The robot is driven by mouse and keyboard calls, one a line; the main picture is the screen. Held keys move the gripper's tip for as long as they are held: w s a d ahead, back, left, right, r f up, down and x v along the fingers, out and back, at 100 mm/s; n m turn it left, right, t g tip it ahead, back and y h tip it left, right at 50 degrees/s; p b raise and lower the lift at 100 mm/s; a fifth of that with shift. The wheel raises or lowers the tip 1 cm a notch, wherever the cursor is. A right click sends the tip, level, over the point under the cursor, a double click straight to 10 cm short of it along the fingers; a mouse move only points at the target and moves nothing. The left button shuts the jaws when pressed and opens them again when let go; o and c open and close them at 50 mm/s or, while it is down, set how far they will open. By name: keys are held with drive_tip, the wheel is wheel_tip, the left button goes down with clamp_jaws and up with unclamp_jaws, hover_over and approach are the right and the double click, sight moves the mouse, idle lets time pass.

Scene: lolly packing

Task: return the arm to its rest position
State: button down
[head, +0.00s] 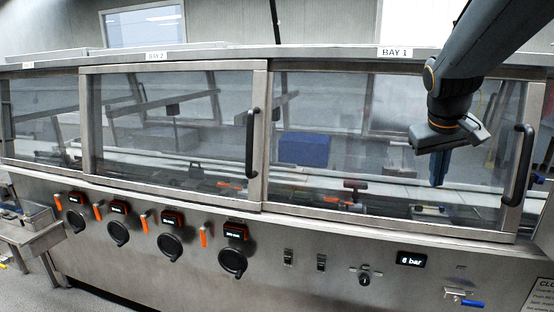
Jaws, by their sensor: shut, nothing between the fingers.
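My arm reaches in from the upper right in the head view. My gripper (437,178) hangs pointing down in front of the BAY 1 glass door (340,150), left of that door's black vertical handle (519,165). Its blue fingers are together, and nothing shows between them. I cannot tell how far the fingers are from the glass.
The BAY 2 door (170,120) with its black handle (251,142) is at left. Below are several dark round knobs (233,262), orange levers (203,235) and a "6 bar" display (411,260). A blue block (303,149) shows behind the glass. A metal side table (30,232) stands at far left.

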drive_tip(key=s+a+f+y, duration=0.1)
drive_tip(key=s+a+f, duration=0.3)
drive_tip(key=a+f, duration=0.3)
drive_tip(key=s+a+f+n+g+y, duration=0.1)
drive_tip(key=s+a+f, duration=0.3)
drive_tip(key=a+f, duration=0.2)
drive_tip(key=s+a+f+g+y, duration=0.1)
drive_tip(key=s+a+f, duration=0.3)
drive_tip(key=a+f, duration=0.3)
drive_tip(key=a, duration=0.3)
drive_tip(key=shift+s+a+f+n+y, duration=0.15)
drive_tip(key=shift+s+f+n+y, duration=0.15)
drive_tip(key=shift+s+f+y, duration=0.1)
